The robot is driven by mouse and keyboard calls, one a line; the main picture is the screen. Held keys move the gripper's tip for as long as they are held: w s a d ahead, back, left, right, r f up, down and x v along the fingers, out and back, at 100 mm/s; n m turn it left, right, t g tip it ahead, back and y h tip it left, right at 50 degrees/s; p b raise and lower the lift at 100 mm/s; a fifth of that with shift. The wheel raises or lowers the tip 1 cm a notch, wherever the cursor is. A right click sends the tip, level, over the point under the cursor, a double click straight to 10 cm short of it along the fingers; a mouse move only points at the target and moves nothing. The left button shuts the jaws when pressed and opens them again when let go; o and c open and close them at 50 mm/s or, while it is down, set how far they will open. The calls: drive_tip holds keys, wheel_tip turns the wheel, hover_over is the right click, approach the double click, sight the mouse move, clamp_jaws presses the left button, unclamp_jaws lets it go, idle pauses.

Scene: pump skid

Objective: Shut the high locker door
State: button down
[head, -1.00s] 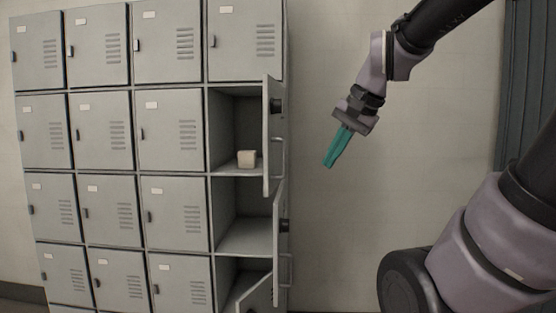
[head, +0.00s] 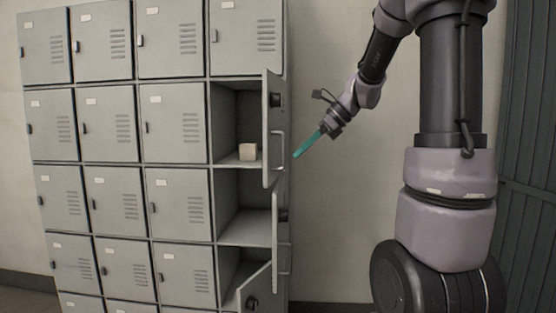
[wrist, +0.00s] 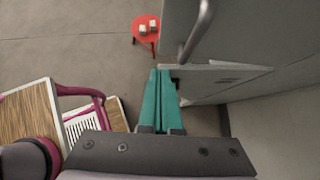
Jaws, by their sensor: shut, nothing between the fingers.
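The highest open locker door (head: 269,125) is in the second row, right column, in the head view. It is swung wide outward on its right side, with a bar handle (head: 279,150) on its outer face. Its compartment (head: 237,105) is open and holds a small pale block (head: 248,152). My gripper (head: 296,156) is shut and empty, its teal fingers pointing down-left, just right of this door's handle. In the wrist view the fingers (wrist: 159,74) lie beside a grey door panel (wrist: 240,30) with a bar handle (wrist: 197,30). I cannot tell whether they touch the door.
Two lower doors in the same column also stand open: the third-row door (head: 276,235) and the fourth-row door (head: 256,288). The other visible lockers are shut. A red stool (wrist: 146,34) and a wooden-topped piece of furniture (wrist: 25,115) show below in the wrist view.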

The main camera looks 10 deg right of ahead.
sight(268, 167)
drive_tip(key=a+f, duration=0.1)
drive_tip(key=w+a, duration=0.1)
drive_tip(key=a, duration=0.1)
drive_tip(key=w+a+f, duration=0.1)
drive_tip(key=shift+w+a+f, duration=0.1)
drive_tip(key=shift+a+f, duration=0.25)
drive_tip(key=shift+a, duration=0.05)
drive_tip(key=shift+w+a, duration=0.35)
drive_tip(key=shift+a, duration=0.3)
drive_tip(key=shift+a, duration=0.1)
